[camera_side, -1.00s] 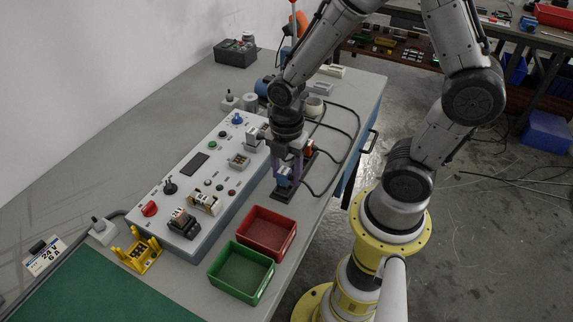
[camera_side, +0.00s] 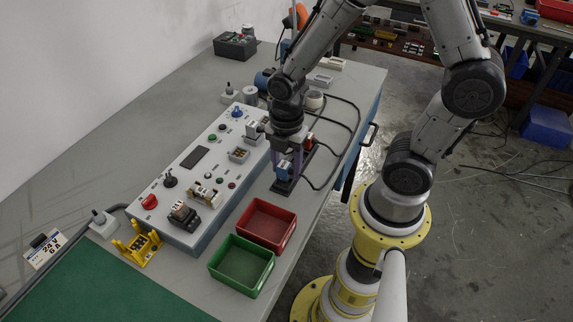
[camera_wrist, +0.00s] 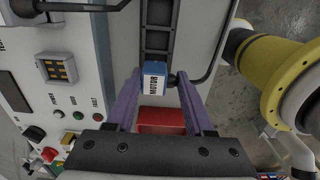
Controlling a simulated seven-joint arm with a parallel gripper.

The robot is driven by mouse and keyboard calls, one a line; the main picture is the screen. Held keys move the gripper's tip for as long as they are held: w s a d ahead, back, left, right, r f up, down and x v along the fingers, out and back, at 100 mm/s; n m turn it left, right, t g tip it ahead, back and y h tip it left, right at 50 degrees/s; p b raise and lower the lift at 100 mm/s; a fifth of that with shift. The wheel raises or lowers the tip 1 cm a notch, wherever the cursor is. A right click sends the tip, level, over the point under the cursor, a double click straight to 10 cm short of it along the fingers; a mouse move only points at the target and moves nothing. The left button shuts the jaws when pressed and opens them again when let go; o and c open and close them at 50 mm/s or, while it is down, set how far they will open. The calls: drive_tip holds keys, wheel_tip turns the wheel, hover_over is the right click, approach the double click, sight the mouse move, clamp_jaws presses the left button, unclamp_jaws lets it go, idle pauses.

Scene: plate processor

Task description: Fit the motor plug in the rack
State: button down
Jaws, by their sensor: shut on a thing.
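The motor plug is a blue block (camera_wrist: 156,72) with a white label reading MOTOR. It sits between the purple fingers of my gripper (camera_wrist: 159,76), which are shut on it. In the side view, my gripper (camera_side: 285,164) points down, with the blue plug (camera_side: 284,168) low between its fingers. The rack is a dark strip with slots (camera_wrist: 157,30), lying along the table; its near end shows in the side view (camera_side: 284,186). The plug is over or at the rack's near part. I cannot tell whether it is seated, as its underside is hidden.
A red-orange plug (camera_side: 309,141) stands farther along the rack, with black cables looping on the right. The control panel (camera_side: 200,235) is close on the left. A red bin (camera_side: 284,243) and a green bin (camera_side: 238,287) stand in front.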

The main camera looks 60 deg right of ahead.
drive_tip(key=shift+f, duration=0.95)
idle(0.7)
drive_tip(key=shift+c, duration=1)
unclamp_jaws()
drive_tip(key=shift+r, duration=0.1)
